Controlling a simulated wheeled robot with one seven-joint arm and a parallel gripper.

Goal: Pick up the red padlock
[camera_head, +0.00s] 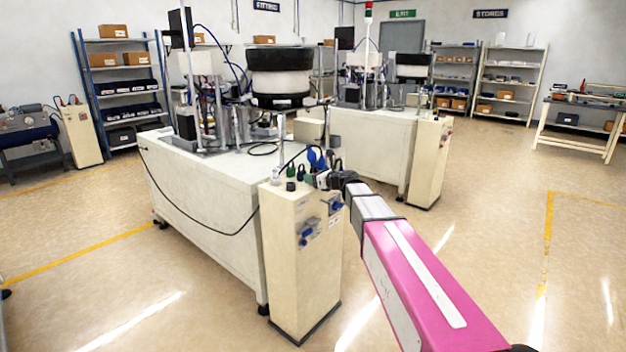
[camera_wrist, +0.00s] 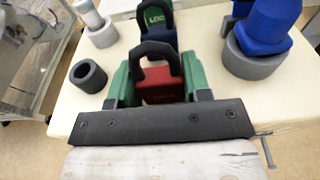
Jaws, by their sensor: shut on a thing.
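The red padlock (camera_wrist: 163,88) shows in the wrist view, with a red body and a dark shackle standing up from it. My gripper (camera_wrist: 158,76) has its green-sided fingers on either side of the red body and is shut on it. The lower part of the padlock is hidden behind the dark gripper bar. In the head view my gripper (camera_head: 323,181) is over the top of the cream cabinet (camera_head: 300,252); the padlock cannot be made out there. Whether the padlock touches the cabinet top is hidden.
A blue part on a grey ring (camera_wrist: 255,64) stands right; a dark grey ring (camera_wrist: 88,76) and a light grey knob (camera_wrist: 101,35) stand left. Bowl feeder (camera_head: 279,76) rises behind.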

